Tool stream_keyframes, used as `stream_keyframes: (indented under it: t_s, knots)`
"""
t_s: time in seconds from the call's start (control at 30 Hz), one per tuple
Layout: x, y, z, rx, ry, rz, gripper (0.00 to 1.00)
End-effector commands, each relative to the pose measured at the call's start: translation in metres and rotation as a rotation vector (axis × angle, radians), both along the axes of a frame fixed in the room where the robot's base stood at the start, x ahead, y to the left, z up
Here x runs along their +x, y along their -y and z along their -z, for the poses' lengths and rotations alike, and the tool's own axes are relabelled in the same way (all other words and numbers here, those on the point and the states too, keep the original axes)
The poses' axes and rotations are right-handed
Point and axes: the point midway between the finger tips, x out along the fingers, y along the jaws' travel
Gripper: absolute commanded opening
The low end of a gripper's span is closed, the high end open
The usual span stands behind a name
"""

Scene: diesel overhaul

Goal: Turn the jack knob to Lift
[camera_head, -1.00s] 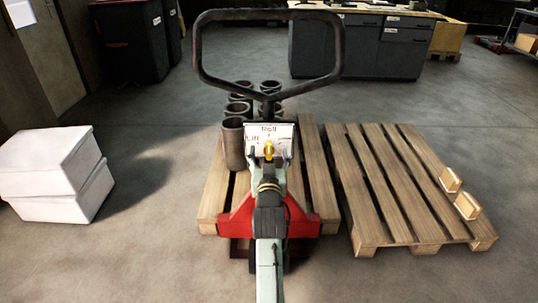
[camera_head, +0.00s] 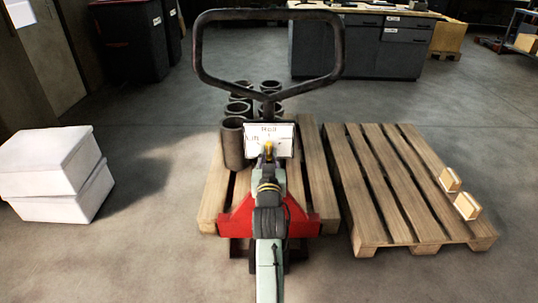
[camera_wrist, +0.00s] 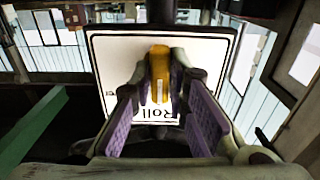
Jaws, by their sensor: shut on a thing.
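The yellow jack knob (camera_head: 268,147) sits on a white label plate (camera_head: 286,132) below the jack's dark handle loop. The plate reads "Roll" at the top and what looks like "Lift" at the left in the head view. In the wrist view the knob (camera_wrist: 160,58) stands upright against the plate (camera_wrist: 115,55), and "Roll" appears upside down below it. A pale mark on the knob is on the "Roll" side. My gripper (camera_wrist: 160,84) has its purple-padded fingers shut on the knob, one on each side. In the head view my gripper (camera_head: 267,160) partly covers the plate's lower edge.
The dark handle loop (camera_head: 198,45) rises above the plate. The red jack body (camera_head: 235,218) is at a wooden pallet (camera_head: 322,185) with several dark cylinders (camera_head: 233,145). An emptier pallet (camera_head: 400,180) is at right, white boxes (camera_head: 50,160) at left.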

Motion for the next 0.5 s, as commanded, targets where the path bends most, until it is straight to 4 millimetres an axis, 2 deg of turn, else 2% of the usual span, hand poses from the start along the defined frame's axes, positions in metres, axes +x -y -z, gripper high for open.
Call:
stream_keyframes:
  t_s: [0.4,0.5]
  knots:
    - [0.0000,-0.0019,0.0013,-0.618,0.000,0.001,0.05]
    - [0.0001,-0.0023,0.0014,-0.721,0.000,0.001,0.05]
